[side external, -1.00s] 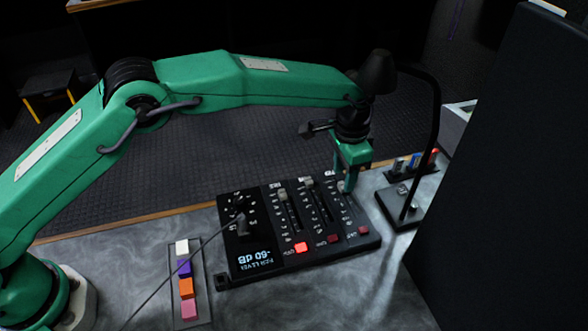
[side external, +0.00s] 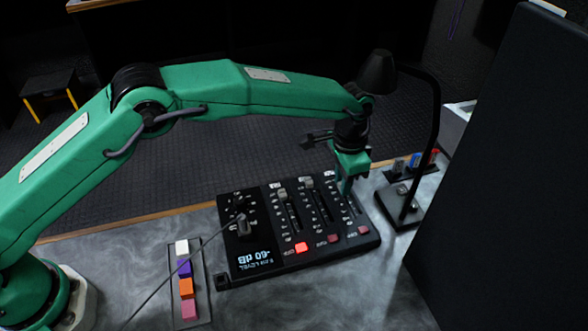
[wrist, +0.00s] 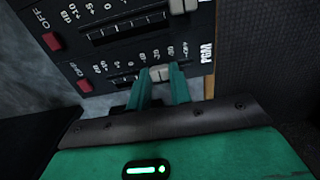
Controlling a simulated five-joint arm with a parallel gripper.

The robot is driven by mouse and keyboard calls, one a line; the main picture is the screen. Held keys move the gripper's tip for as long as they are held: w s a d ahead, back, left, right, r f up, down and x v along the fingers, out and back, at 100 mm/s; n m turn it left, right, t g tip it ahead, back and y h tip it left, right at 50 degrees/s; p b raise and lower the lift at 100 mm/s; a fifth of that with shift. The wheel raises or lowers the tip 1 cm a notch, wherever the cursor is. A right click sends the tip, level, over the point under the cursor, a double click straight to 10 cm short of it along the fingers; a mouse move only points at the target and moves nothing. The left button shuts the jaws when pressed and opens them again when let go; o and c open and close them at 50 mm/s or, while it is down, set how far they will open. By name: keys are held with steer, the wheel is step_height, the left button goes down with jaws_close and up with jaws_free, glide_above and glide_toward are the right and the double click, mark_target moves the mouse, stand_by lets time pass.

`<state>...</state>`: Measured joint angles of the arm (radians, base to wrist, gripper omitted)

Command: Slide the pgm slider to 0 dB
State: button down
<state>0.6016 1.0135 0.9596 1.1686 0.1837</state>
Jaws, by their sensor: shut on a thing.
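The pgm slider's knob (wrist: 160,73) is pale grey and sits between my two green fingers in the wrist view. The fingers hide the knob there. The panel's display (side external: 254,257), upside down in the side view, reads -60 dB. Scale marks run along the slot, partly hidden by my fingers in the wrist view.
Two other faders (side external: 283,197) stand to the left on the panel, with lit and dark red buttons below. A black lamp (side external: 408,208) rises close to the right of my gripper. A strip of coloured blocks (side external: 187,287) lies left, and a dark upright panel (side external: 500,180) stands right.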

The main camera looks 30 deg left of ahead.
mark_target(347, 202)
steer(key=shift+s+d, duration=1.25)
steer(key=shift+d, duration=0.1)
steer(key=c, duration=1.2)
jaws_free()
steer(key=shift+c, duration=0.2)
steer(key=shift+w+a, duration=0.1)
steer(key=shift+a, duration=0.05)
